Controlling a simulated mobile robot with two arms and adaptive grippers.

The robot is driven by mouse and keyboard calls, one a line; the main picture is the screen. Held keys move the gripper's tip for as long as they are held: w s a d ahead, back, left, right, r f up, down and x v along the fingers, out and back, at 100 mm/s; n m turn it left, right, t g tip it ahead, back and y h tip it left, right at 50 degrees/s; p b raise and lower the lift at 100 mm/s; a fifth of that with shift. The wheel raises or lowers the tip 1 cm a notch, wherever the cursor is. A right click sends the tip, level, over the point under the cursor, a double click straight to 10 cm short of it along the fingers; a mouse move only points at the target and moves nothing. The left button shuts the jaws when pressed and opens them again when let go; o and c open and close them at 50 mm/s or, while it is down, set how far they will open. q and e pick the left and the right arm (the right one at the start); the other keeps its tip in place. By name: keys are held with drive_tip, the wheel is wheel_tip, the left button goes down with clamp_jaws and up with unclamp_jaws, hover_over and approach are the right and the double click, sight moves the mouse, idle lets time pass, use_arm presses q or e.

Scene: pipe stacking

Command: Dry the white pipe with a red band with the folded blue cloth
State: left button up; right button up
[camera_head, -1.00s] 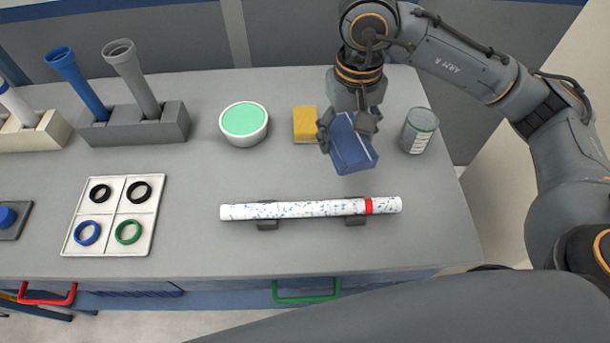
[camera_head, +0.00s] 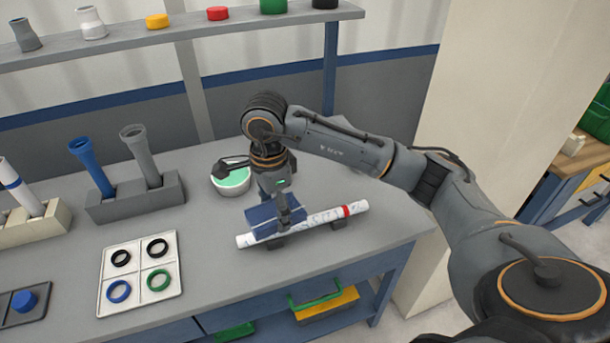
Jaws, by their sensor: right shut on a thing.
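The white pipe with a red band (camera_head: 320,218) lies across two small dark rests near the front of the grey table, its red band toward the right end. Blue specks show on its bare stretch between the cloth and the band. My right gripper (camera_head: 281,207) is shut on the folded blue cloth (camera_head: 262,215), above the left half of the pipe. The cloth covers part of the pipe and appears to touch it; their exact contact is hidden. My left gripper is not in view.
A bowl with green contents (camera_head: 233,181) stands behind my right gripper. A grey holder (camera_head: 135,202) with blue and grey pipes is left of it. A white tray of rings (camera_head: 140,272) lies front left. A shelf (camera_head: 130,48) with several small parts runs above the table.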

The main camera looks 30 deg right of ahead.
drive_tip(key=m, duration=0.2)
drive_tip(key=w+d+m+p, duration=0.1)
drive_tip(key=m, duration=0.1)
drive_tip(key=m+p, duration=0.1)
drive_tip(key=m, duration=0.1)
drive_tip(key=shift+w+d+r, duration=0.3)
drive_tip(key=d+m+p, duration=0.1)
drive_tip(key=m, duration=0.2)
drive_tip(key=w+d+m+p, duration=0.1)
drive_tip(key=m, duration=0.2)
drive_tip(key=m+p, duration=0.1)
drive_tip(key=m, duration=0.2)
drive_tip(key=shift+w+d+f, duration=0.25)
drive_tip(key=shift+d, duration=0.15)
drive_tip(key=d+f+m, duration=0.2)
drive_tip(key=m, duration=0.2)
drive_tip(key=d+f+m, duration=0.1)
drive_tip(key=f+m, duration=0.1)
drive_tip(key=m, duration=0.3)
drive_tip(key=d+f+m, duration=0.2)
drive_tip(key=f+m, duration=0.1)
drive_tip(key=m, duration=0.1)
drive_tip(key=shift+w+d+m, duration=0.35)
drive_tip(key=shift+m, duration=0.05)
drive_tip(key=shift+f, duration=0.2)
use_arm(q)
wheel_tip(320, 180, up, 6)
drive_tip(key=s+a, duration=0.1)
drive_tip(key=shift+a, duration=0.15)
